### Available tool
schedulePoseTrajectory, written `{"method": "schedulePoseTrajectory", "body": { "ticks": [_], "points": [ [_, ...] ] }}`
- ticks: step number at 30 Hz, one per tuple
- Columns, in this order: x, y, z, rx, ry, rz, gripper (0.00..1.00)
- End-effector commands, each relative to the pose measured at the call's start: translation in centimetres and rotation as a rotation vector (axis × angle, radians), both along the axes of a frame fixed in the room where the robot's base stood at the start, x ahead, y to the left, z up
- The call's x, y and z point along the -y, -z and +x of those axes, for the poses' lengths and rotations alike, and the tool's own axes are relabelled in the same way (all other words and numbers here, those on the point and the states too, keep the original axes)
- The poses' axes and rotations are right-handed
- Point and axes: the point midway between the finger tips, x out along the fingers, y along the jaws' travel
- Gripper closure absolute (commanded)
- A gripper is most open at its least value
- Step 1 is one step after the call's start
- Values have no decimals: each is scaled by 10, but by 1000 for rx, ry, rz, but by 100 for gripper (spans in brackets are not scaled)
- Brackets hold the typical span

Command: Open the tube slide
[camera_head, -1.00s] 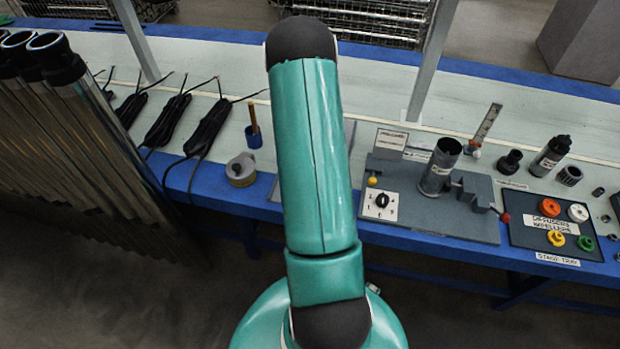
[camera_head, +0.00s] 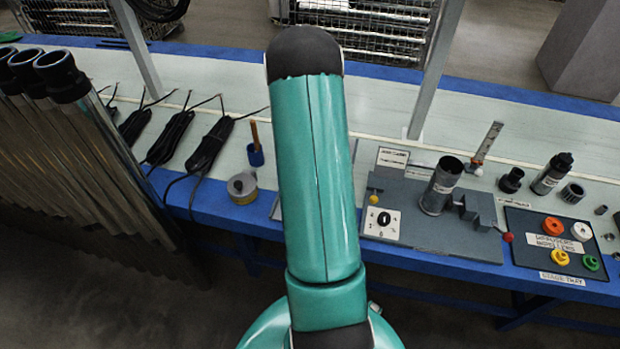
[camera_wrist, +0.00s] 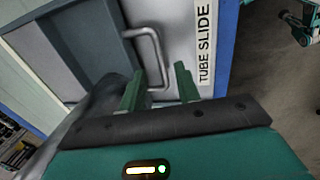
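The tube slide shows in the wrist view as a pale metal front (camera_wrist: 185,22) with a white label reading "TUBE SLIDE" (camera_wrist: 204,45). A grey bent-bar handle (camera_wrist: 155,42) stands on this front. My gripper (camera_wrist: 157,82) is open, with its two green fingers apart. In the picture, the lower end of the handle lies between the fingers. I cannot tell whether they touch it or how deep they reach. The head view shows my teal arm but not the gripper. I cannot make out the slide there.
A blue-edged bench (camera_head: 225,213) runs across the head view. It carries a grey fixture (camera_head: 470,235) with an upright cylinder (camera_head: 441,186), and a dark parts tray (camera_head: 530,226). Long metal tubes (camera_head: 90,160) stand at the left. Dark floor shows in front of the bench.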

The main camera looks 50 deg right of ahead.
Motion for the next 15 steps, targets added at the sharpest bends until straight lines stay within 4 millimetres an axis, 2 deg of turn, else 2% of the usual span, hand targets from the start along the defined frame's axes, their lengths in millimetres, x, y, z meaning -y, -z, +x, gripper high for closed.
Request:
{"method": "schedulePoseTrajectory", "body": {
  "ticks": [1,9,15],
  "points": [
    [-1,-11,0,2,0,-2,67],
    [-9,-62,-4,3,0,-3,67],
    [-15,-90,-6,2,0,-1,67]
  ]
}}
